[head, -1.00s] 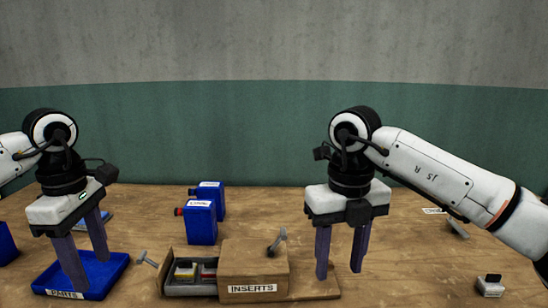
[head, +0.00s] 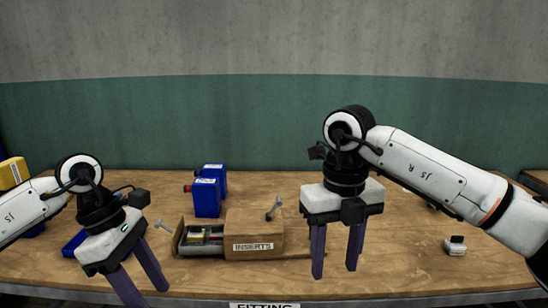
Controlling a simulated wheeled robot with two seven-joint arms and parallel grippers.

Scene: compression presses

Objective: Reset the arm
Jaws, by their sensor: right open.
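My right gripper (head: 335,262) hangs with its fingers pointing down over the right part of the wooden bench (head: 400,268). It is open, with a clear gap between its purple fingers and nothing in it. My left gripper (head: 145,292) is at the lower left, tilted, near the bench's front edge. Its two purple fingers are apart and I see nothing between them. A wooden box labelled INSERTS (head: 255,228) stands between the grippers, with its drawer (head: 200,250) pulled out to the left and small items inside.
Two blue bottles (head: 206,198) stand behind the drawer. A grey T-shaped piece (head: 163,226) lies left of the box. A blue tray (head: 72,244) is partly hidden behind my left arm. A small grey-white item (head: 455,246) lies at the right. A yellow container (head: 14,172) is at far left.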

